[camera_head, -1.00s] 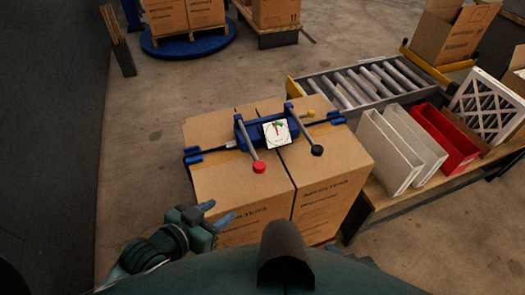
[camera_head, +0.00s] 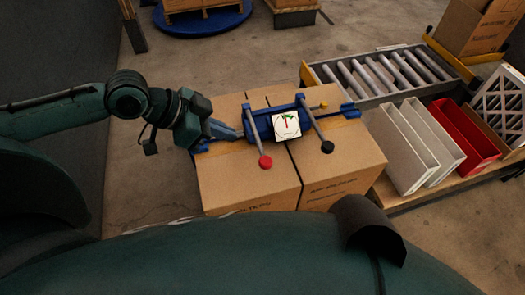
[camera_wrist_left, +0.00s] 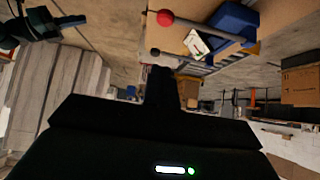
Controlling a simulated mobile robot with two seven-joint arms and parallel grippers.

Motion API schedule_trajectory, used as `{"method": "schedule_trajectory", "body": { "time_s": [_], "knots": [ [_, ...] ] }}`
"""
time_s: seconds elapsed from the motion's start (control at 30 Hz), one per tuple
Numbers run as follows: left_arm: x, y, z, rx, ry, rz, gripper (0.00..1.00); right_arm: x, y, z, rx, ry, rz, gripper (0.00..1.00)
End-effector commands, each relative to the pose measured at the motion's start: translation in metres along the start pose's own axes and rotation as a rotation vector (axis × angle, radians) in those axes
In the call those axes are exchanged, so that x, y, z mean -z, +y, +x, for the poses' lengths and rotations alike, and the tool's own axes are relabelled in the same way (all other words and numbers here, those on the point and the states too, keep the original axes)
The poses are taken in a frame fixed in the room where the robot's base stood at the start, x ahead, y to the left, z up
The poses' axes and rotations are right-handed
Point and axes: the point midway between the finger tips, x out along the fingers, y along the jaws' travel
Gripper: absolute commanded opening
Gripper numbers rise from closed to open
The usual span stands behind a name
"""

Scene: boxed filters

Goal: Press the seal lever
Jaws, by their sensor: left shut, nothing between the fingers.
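A blue strapping tool (camera_head: 262,124) with a white gauge (camera_head: 286,125) sits on top of two cardboard boxes (camera_head: 245,180). It has a lever with a red knob (camera_head: 265,161) and a lever with a black knob (camera_head: 327,147). My left gripper (camera_head: 238,133) is shut and empty, at the tool's left end, left of the red-knob lever; I cannot tell whether it touches the tool. The left wrist view shows the red knob (camera_wrist_left: 165,18), the black knob (camera_wrist_left: 155,52) and the gauge (camera_wrist_left: 195,43). A dark gripper-like part, probably my right gripper (camera_wrist_left: 72,20), shows at its upper left.
A roller conveyor (camera_head: 385,75) stands behind the boxes on the right. A bench on the right holds white trays (camera_head: 405,150), a red one (camera_head: 462,140) and a framed filter (camera_head: 500,103). A blue round pallet base (camera_head: 205,22) is at the back. Bare floor lies behind the boxes.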

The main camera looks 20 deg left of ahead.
Motion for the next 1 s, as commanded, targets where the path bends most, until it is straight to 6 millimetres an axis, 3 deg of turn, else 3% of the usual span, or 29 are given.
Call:
{"method": "schedule_trajectory", "body": {
  "time_s": [0.37, 0.83, 1.0],
  "knots": [
    [0.001, 0.000, 0.011, 0.000, 0.004, -0.002, 0.00, 0.001, 0.000, 0.000, 0.000, 0.000, 0.000, 0.00],
    [0.002, 0.001, 0.100, -0.002, 0.004, -0.003, 0.00, 0.002, 0.000, -0.002, -0.002, -0.005, 0.003, 0.00],
    [-0.018, 0.000, 0.118, 0.001, -0.001, -0.002, 0.00, 0.002, 0.002, -0.002, -0.006, -0.009, 0.004, 0.00]
  ]
}}
